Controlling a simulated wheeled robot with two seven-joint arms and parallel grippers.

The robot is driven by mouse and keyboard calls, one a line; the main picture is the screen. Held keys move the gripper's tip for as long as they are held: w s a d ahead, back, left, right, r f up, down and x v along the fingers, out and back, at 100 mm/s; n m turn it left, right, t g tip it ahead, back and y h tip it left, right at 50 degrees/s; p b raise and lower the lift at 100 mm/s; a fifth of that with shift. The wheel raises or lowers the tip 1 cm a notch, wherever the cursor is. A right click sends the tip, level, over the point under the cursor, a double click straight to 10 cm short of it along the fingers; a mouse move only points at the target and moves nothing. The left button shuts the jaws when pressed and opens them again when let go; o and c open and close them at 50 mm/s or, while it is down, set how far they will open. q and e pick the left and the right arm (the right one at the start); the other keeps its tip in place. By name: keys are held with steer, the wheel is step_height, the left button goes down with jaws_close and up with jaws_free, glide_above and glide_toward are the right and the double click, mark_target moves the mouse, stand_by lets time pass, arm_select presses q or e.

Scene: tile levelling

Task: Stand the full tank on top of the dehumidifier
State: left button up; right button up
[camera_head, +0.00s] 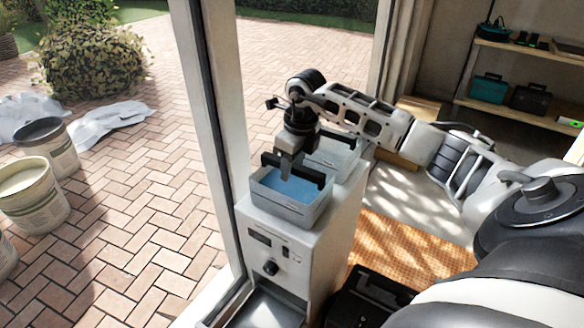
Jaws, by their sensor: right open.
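The full tank (287,211) is a grey open box with blue water in it. It stands upright on top of the white dehumidifier (285,247), at the front end. A black bar, which looks like its handle (312,178), crosses above the water. My right gripper (287,174) points down at this bar from above and is open. I cannot tell whether its fingers touch the bar. A second grey box (335,152) is behind the tank, partly hidden by my right arm. My left gripper is out of view.
A pale door frame post (215,120) stands close left of the dehumidifier. Buckets (35,195) are outside on the brick paving. Shelves with a teal toolbox (488,88) are at the back right. An orange tiled floor patch (405,250) lies right of the dehumidifier.

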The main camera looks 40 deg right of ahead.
step_height(320, 180, up, 11)
steer(key=s, duration=0.2)
steer(key=s+a+f+n+y, duration=0.1)
steer(key=a+f+y, duration=0.35)
steer(key=a, duration=0.65)
steer(key=a+f+n+y, duration=0.1)
steer(key=a+f+y, duration=0.3)
steer(key=a, duration=0.6)
steer(key=s+a+r+m+t+y, duration=0.3)
steer(key=a+r+m+t+y, duration=0.2)
steer(key=a+m+t+y, duration=0.7)
steer(key=s+d+f+m+g+h, duration=0.1)
steer(key=s+d+f+m+h, duration=0.1)
steer(key=s+f+m+h, duration=0.2)
steer(key=s+d+f+m+g+h, duration=0.1)
steer(key=s+f+m+h, duration=0.3)
steer(key=m, duration=1)
steer(key=s+d+f+m+g+h, duration=0.1)
steer(key=s+d+f+m+h, duration=0.3)
steer(key=f+m+h, duration=0.5)
step_height(320, 180, down, 4)
steer(key=shift+r, duration=0.15)
